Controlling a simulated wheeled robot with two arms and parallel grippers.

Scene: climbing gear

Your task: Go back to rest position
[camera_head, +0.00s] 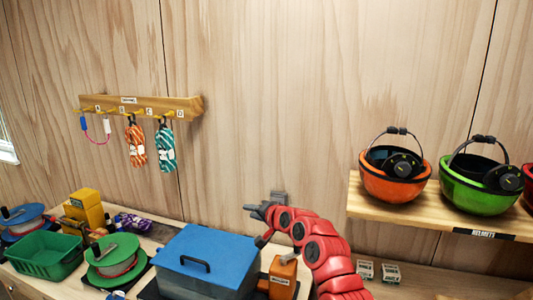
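My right arm, with red segments, comes up from the bottom centre-right in the head view. Its dark grey gripper (265,207) is raised in front of the plain wooden wall, above and behind the blue-lidded box (207,252). I see nothing held in it, but the small, angled fingers do not show clearly whether it is open or shut. My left gripper is not in view.
A shelf (424,217) at right holds orange (385,190) and green (462,205) helmets. A wall rack (190,106) holds hanging cords. The bench carries a green basket (35,262), a green reel (118,245) and an orange block (283,268) close to my arm.

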